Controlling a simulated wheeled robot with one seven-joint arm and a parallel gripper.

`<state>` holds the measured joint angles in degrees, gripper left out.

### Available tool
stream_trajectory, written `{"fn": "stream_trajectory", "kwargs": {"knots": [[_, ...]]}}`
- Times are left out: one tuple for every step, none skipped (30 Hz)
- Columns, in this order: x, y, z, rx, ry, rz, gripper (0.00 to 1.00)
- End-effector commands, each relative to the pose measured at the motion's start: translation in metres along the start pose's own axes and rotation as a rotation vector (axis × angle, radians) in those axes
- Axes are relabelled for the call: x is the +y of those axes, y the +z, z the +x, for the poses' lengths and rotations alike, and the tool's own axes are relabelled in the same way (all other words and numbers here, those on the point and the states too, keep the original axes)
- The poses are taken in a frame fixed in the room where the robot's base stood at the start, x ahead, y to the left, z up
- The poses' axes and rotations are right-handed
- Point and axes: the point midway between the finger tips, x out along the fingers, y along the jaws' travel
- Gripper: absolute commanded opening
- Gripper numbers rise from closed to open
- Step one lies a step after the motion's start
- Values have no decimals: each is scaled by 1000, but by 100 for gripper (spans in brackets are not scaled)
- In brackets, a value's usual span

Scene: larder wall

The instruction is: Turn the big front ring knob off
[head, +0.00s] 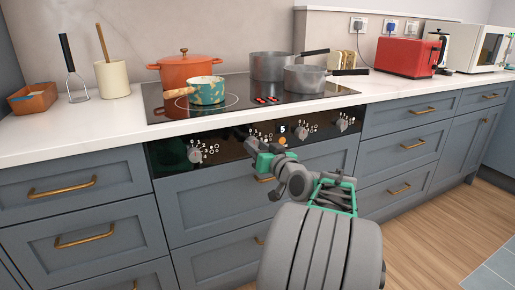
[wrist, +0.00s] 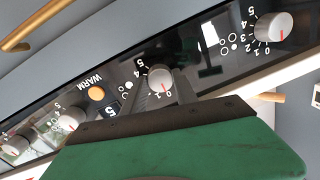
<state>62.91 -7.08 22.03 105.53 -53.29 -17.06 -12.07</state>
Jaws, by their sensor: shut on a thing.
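The black control panel (head: 228,148) on the oven front holds several grey round knobs with number scales. My gripper (head: 262,151) is at the second knob from the left, shut on it. In the wrist view, which is turned upside down, this knob (wrist: 160,77) sits at the fingertips, with its red line pointing close to the 0 and 1 marks. The exact mark is hard to tell. The far-left knob (head: 195,155) is clear of my gripper. It also shows at the right of the wrist view (wrist: 274,27). My gripper partly hides the held knob in the head view.
Two more knobs (head: 302,132) (head: 341,124) are to the right, past a display reading 5 (head: 283,128) and an orange WARM light (wrist: 97,93). On the black hob (head: 235,107) stand an orange pot (head: 185,72), a patterned pan (head: 207,92) and two grey pans. Red marks (head: 267,100) glow on the hob.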

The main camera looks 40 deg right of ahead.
Motion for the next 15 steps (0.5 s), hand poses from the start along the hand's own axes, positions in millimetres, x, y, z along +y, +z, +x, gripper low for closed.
{"fn": "stream_trajectory", "kwargs": {"knots": [[1, 0, 0, -1, 1, -1, 0], [1, 0, 0, -1, 1, -1, 35], [1, 0, 0, -1, 1, -1, 38], [1, 0, 0, -1, 1, 0, 41], [1, 0, 0, -1, 1, 0, 43], [0, 0, 0, -1, 1, 0, 47], [0, 0, 0, 0, 1, 0, 49], [0, 0, 0, 0, 1, 0, 52], [0, 0, 0, 0, 0, 0, 55], [0, 0, 0, 0, 0, 0, 56], [0, 0, 0, 0, 0, 0, 56], [0, 0, 0, 0, 0, 0, 56], [0, 0, 0, 0, 0, 0, 56], [0, 0, 0, 0, 0, 0, 56], [0, 0, 0, 0, 0, 0, 56]]}}
